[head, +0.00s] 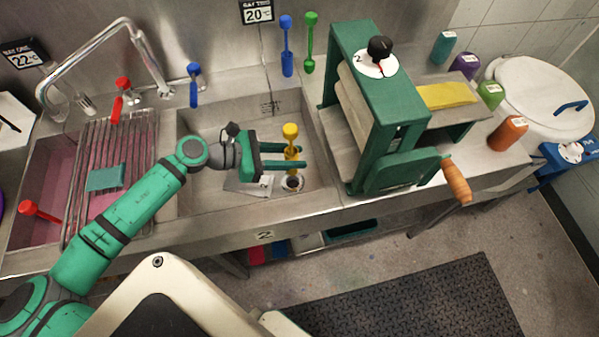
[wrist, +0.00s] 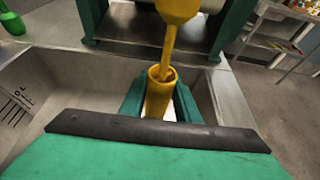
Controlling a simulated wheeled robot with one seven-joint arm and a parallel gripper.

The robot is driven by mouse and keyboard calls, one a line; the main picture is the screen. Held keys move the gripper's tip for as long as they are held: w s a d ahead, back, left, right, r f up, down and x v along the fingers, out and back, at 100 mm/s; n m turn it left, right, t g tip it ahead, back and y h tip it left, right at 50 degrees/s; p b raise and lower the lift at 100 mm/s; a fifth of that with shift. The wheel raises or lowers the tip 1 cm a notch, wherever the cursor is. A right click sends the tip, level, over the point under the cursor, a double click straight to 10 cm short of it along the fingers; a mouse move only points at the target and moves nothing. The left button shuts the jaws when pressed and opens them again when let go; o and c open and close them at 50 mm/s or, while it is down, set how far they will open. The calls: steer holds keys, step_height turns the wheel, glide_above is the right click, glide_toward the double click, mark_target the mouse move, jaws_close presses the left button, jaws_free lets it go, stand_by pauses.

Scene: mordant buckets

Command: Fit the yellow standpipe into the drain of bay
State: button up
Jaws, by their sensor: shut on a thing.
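The yellow standpipe (head: 291,131) is upright in the right sink basin, with a round knob on a thin stem above a wider collar. My gripper (head: 298,157) reaches in from the left and is shut on the standpipe. In the wrist view the standpipe (wrist: 160,97) stands between the two green fingers, and its foot is hidden. The drain (head: 292,184) is a pale ring with a dark centre on the basin floor, just below the pipe in the head view. I cannot tell whether the pipe's foot touches it.
A green press (head: 372,110) stands right of the basin (head: 210,195). A rack (head: 85,185) lies over the pinkish left basin, where a red standpipe (head: 40,211) shows. The tap (head: 100,45) rises behind.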

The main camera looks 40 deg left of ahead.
mark_target(293, 173)
step_height(293, 173, down, 9)
stand_by(0.5)
steer(key=shift+f, duration=0.15)
steer(key=o, duration=1.1)
steer(key=shift+c, duration=0.2)
steer(key=shift+r, duration=0.2)
steer(key=v, duration=0.7)
steer(key=shift+s+a, duration=0.2)
